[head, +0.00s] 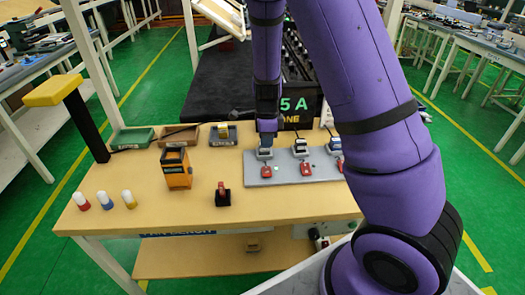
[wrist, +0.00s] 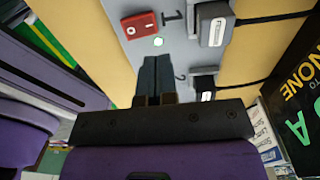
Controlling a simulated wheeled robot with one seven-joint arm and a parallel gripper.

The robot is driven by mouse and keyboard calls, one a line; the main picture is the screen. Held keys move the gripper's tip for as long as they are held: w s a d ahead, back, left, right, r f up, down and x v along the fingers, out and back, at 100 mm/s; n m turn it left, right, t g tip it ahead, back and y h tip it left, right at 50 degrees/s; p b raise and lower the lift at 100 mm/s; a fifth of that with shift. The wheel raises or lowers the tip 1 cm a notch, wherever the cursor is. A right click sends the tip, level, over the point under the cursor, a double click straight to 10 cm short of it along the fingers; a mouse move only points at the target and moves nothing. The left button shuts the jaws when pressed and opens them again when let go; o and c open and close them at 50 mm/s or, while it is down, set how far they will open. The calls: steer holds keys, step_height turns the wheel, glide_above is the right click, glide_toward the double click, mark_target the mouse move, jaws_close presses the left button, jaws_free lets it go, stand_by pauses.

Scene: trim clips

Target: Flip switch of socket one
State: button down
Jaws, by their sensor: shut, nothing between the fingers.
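The grey socket panel (head: 285,177) lies on the bench and carries a row of red switches and plugs. Socket one's red rocker switch (wrist: 139,24) is at the top of the wrist view, beside the printed 1. It is the leftmost switch (head: 267,171) in the head view. A small pale light (wrist: 159,42) sits beside it. A plug (wrist: 213,24) is in socket one. My gripper (wrist: 155,62) is shut and empty. Its tips appear just short of the switch in the wrist view, apart from it. Their height above the panel is unclear.
Socket two's plug (wrist: 203,80) is close to my fingers' right. Black cords run off behind. An orange device (head: 176,168), a red-and-black object (head: 222,194) and several capped cylinders (head: 104,200) stand left of the panel. My arm hides the panel's right end.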

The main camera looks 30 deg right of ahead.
step_height(320, 180, up, 8)
steer(key=w, duration=0.1)
steer(key=shift+w+d+f, duration=0.15)
steer(key=shift+w+f, duration=0.05)
steer(key=shift+w, duration=0.05)
stand_by(0.4)
steer(key=s+a+r+n+t+y, duration=0.2)
steer(key=s+r+n, duration=0.95)
steer(key=r, duration=0.45)
steer(key=s+r+n+t+h, duration=0.1)
steer(key=s+r+n, duration=0.2)
steer(key=s+n, duration=0.2)
steer(key=s+a+r+n+t+h, duration=0.1)
steer(key=s+r+n, duration=0.3)
steer(key=s, duration=0.7)
steer(key=shift+s+r+n+t, duration=0.15)
steer(key=shift+s+n+t, duration=0.1)
steer(key=shift+n+t, duration=0.7)
